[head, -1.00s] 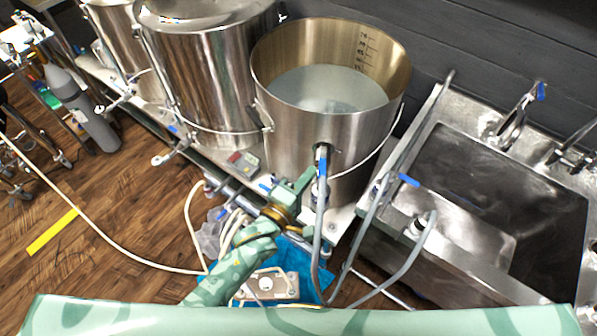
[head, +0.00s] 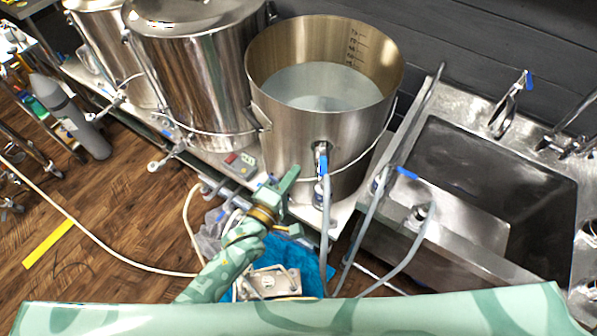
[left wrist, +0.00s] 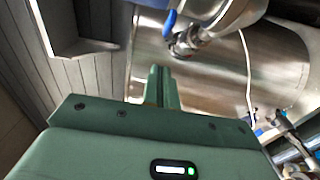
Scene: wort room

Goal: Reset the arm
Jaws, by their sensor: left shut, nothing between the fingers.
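My left gripper (head: 290,174) is shut and empty. It is in front of the open steel kettle (head: 285,130), low and left of the kettle's blue-handled valve (head: 322,163), with a gap in the picture between them. In the left wrist view my shut fingers (left wrist: 162,80) point towards the kettle's wall (left wrist: 205,75), and a steel valve fitting (left wrist: 185,42) with a blue handle is just beyond them. My right gripper is not in view.
A grey hose (head: 325,230) hangs from the valve. A steel sink (head: 480,190) with taps and hoses is on the right. A lidded kettle (head: 195,85) stands to the left. A blue cloth (head: 290,250) and a pump (head: 275,282) lie below. Open wooden floor is at left.

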